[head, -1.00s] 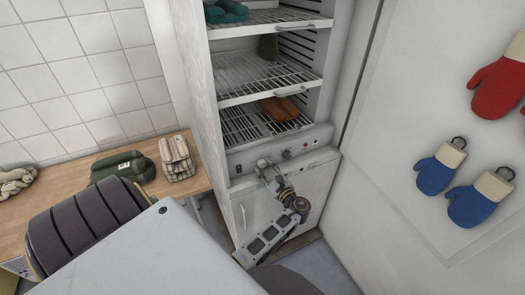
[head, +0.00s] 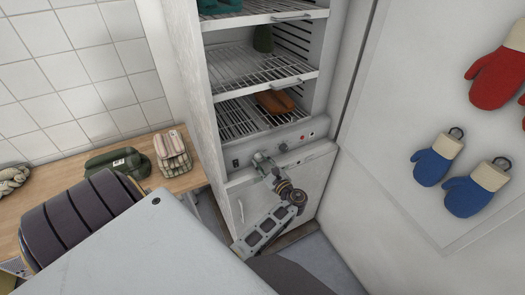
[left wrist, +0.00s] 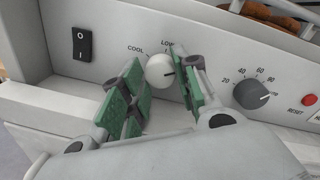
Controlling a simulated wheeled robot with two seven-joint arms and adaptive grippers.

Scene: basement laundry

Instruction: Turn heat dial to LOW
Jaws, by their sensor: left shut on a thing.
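The heat dial (left wrist: 160,70) is a small white knob on the cabinet's control panel, with COOL printed at its upper left and LOW above it. Its dark pointer line appears to face right, away from LOW; any label on that side is hidden by a finger. My left gripper (left wrist: 157,93) has its green pads on either side of the knob, shut on it. In the head view, my left gripper (head: 261,158) is at the panel and hides the heat dial. My right gripper is not in view.
A grey numbered dial (left wrist: 255,93) and a red RESET button (left wrist: 310,99) are right of the heat dial. A black rocker switch (left wrist: 82,45) is left. Wire shelves with gloves are above. A wall with hanging mitts (head: 437,160) stands at the right.

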